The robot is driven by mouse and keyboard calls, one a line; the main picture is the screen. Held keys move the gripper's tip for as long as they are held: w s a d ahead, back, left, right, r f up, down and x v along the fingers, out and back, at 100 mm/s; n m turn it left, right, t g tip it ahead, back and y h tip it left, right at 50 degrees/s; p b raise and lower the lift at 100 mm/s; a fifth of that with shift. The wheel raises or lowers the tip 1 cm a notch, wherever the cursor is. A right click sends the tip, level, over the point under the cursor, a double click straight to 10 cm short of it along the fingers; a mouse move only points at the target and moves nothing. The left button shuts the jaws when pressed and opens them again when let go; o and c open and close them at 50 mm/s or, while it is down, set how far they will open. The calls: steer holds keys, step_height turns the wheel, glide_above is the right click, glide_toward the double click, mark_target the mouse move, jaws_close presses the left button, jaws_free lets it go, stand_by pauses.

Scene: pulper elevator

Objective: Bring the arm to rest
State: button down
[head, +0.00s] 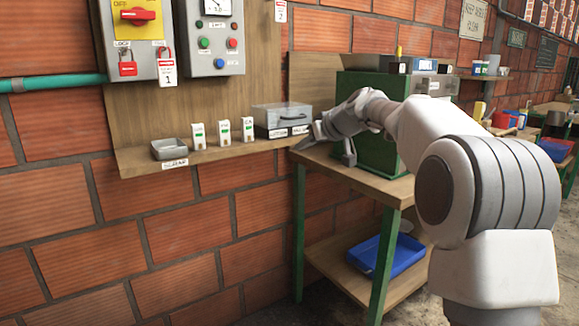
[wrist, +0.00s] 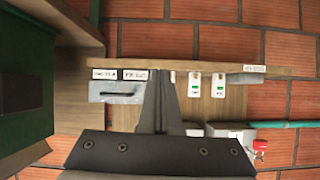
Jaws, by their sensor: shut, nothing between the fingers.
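My arm reaches in from the right in the head view, and my gripper (head: 325,143) is at its far end, by the right end of the wall shelf and above the green-legged table. In the wrist view my gripper (wrist: 158,88) shows from behind, with its two dark fingers together and nothing between them. The fingers overlap the shelf edge in that view, and I cannot tell how far they are from it.
A wall shelf (head: 225,152) holds a grey tray (head: 169,149), several white tagged devices and a grey case (head: 281,115). A green box (head: 372,148) stands on the table (head: 325,165) close behind my arm. A blue bin (head: 386,255) sits on its lower shelf.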

steer(key=s+d+f+m+g+h, duration=0.1)
steer(key=s+d+h, duration=0.1)
steer(key=s, duration=1)
steer(key=s+d+f+m+g+h, duration=0.1)
steer(key=s+d+m+h, duration=0.1)
steer(key=s, duration=1.1)
steer(key=s+d+f+m+g+h, duration=0.1)
steer(key=s+d+f, duration=0.1)
steer(key=s+f, duration=0.35)
steer(key=s+d+f+m+h, duration=0.1)
steer(key=s+d+f, duration=0.1)
steer(key=s, duration=0.6)
steer(key=s+d+f+m+g, duration=0.1)
steer(key=s+d+f, duration=0.1)
steer(key=s+f, duration=0.35)
step_height(320, 180, up, 30)
steer(key=s+p, duration=0.2)
steer(key=p, duration=2.6)
steer(key=shift+s+f+h+p, duration=0.2)
steer(key=shift+s+h+p, duration=0.1)
